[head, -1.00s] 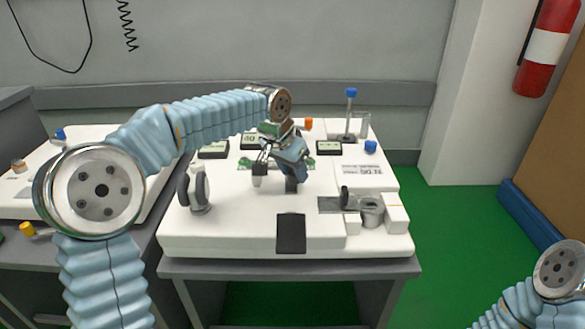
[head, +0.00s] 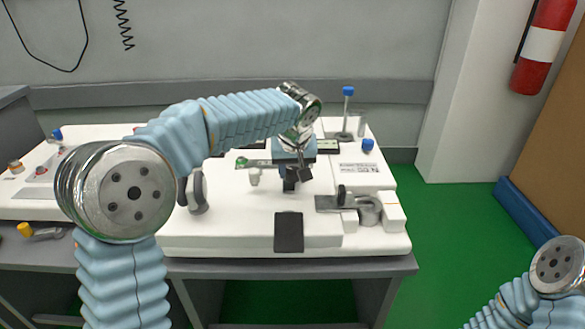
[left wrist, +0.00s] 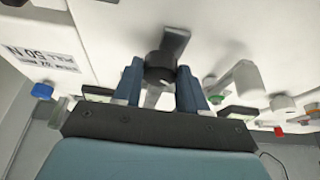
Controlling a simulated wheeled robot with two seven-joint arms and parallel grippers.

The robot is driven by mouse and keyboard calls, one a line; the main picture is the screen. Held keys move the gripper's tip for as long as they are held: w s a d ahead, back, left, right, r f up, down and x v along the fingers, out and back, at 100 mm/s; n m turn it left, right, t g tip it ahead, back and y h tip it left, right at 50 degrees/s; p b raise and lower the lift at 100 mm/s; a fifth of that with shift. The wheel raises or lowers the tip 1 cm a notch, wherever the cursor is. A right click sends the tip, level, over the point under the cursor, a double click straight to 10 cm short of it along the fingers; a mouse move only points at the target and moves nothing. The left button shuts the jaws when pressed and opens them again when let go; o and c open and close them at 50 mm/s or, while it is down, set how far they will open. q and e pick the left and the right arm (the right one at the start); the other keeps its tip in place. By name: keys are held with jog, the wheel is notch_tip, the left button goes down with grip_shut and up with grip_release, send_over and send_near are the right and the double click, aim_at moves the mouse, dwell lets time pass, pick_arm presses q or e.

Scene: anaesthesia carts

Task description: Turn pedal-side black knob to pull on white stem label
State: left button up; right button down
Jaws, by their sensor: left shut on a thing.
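The black knob (head: 291,186) stands on the white cart top, behind the flat black pedal (head: 289,232) at the front edge. My left gripper (head: 297,174) comes down on it from behind. In the left wrist view the dark round knob (left wrist: 160,66) sits between the two blue fingers (left wrist: 160,80), which are shut on it. A grey flat piece (left wrist: 176,42) sticks out from the knob. A short white stem (head: 254,177) stands just left of the gripper. I cannot read any wording at the knob. My right gripper is not in view.
A grey metal fitting (head: 369,210) stands at the right front, a grey-and-black wheel part (head: 197,192) at the left. A blue-topped post (head: 347,112) and blue knob (head: 367,145) stand behind right. The white top around the pedal is clear.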

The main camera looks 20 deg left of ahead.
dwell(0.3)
pick_arm(q)
jog(key=o, duration=1.1)
jog(key=shift+c, duration=0.2)
jog(key=p+v, duration=0.2)
jog(key=v, duration=1.1)
jog(key=shift+r, duration=0.4)
jog(key=shift+s+d, duration=0.15)
